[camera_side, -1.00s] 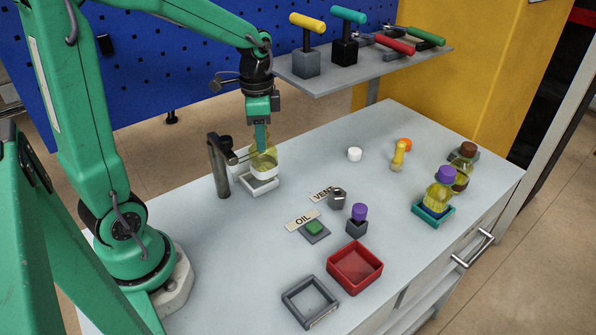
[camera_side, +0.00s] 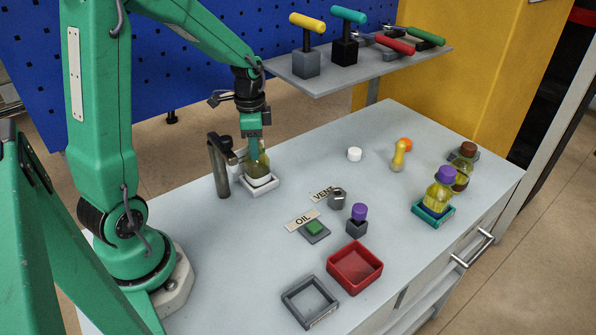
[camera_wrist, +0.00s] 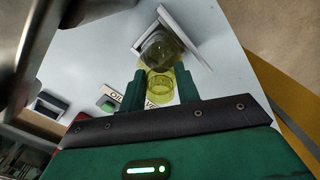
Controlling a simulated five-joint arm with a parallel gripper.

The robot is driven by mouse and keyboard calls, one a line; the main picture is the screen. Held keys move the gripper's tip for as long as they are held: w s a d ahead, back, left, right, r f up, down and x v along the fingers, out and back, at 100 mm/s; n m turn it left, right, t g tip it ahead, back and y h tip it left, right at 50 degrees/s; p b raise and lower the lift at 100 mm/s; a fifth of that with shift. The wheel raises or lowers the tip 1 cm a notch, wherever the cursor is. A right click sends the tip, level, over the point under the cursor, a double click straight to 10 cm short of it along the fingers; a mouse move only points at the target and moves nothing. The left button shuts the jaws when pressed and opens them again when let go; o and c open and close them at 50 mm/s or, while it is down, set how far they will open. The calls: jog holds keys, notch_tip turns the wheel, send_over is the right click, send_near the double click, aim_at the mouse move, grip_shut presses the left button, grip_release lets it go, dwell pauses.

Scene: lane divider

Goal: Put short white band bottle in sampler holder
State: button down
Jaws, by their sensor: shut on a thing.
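The short white band bottle (camera_side: 258,172) is yellow-green with a white band near its base. It stands about upright in the white sampler holder (camera_side: 270,186), under the dark spout of a post. My gripper (camera_side: 254,150) points down and is shut on the bottle's upper part. In the wrist view the bottle's yellow neck (camera_wrist: 159,84) is between my green fingers (camera_wrist: 160,90), with the white holder frame (camera_wrist: 196,36) beyond. Whether the bottle's base rests fully on the holder floor is hidden.
A dark post (camera_side: 220,168) with a spout stands close left of the holder. The OIL button (camera_side: 314,228), a red tray (camera_side: 355,267) and a grey tray (camera_side: 310,302) lie nearer the front. Purple-capped (camera_side: 439,190) and brown-capped (camera_side: 464,166) bottles stand at right.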

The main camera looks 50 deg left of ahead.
jog(key=shift+f, duration=0.4)
jog(key=shift+f, duration=0.15)
jog(key=c, duration=1)
grip_release()
notch_tip(320, 180, up, 12)
jog(key=shift+r, duration=0.15)
